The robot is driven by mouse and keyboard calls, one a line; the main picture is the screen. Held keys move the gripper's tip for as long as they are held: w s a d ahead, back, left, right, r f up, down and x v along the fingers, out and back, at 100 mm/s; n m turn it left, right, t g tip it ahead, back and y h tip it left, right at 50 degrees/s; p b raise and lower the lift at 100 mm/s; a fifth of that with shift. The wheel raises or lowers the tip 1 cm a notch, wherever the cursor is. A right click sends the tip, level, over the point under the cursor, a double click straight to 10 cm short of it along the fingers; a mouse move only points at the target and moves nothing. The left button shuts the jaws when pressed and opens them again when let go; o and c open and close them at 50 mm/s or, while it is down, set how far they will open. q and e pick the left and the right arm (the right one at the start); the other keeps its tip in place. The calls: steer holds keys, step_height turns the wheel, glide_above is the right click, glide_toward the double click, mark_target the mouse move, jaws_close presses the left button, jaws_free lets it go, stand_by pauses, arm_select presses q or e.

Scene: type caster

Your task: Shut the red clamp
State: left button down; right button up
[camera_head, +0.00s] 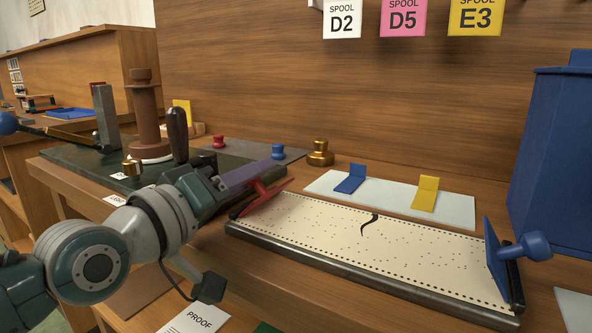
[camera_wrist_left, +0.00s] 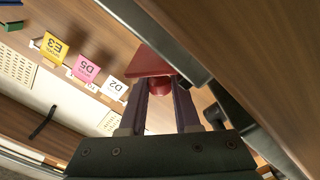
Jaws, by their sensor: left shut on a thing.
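The red clamp (camera_head: 264,198) is at the left end of a long dark tray holding a cream perforated paper strip (camera_head: 345,230). Its red plate is tilted up over that end of the strip. My left gripper (camera_head: 262,176) is at the clamp, coming in from the left. In the left wrist view the fingers (camera_wrist_left: 159,88) are shut on the clamp's red knob, with the red plate (camera_wrist_left: 150,62) just beyond them. The gripper hides part of the clamp in the head view. My right gripper is not in view.
A blue clamp (camera_head: 493,262) with a round knob stands raised at the tray's right end. Behind the tray, a pale plate (camera_head: 390,202) bears blue and yellow tabs. A brass weight (camera_head: 320,153) stands behind. A tall blue box (camera_head: 556,160) is at right; a brown spool (camera_head: 146,120) stands left.

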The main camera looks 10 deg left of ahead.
arm_select(q)
steer(key=m, duration=0.1)
steer(key=d+m+p, duration=0.1)
steer(key=m, duration=0.1)
steer(key=m+p, duration=0.1)
steer(key=shift+s+d+r, duration=0.25)
steer(key=m, duration=0.2)
steer(key=shift+s+d+m+p, duration=0.15)
steer(key=shift+d+m+p, duration=0.15)
steer(key=shift+d+p, duration=0.1)
steer(key=shift+s+d+f+m, duration=0.1)
steer(key=shift+d+f+m, duration=0.05)
steer(key=shift+m, duration=0.5)
steer(key=shift+d+f+m, duration=0.1)
steer(key=shift+d+m, duration=0.05)
steer(key=shift+m, duration=0.5)
steer(key=shift+p, duration=0.3)
steer(key=c, duration=0.6)
jaws_free()
steer(key=shift+c, duration=0.2)
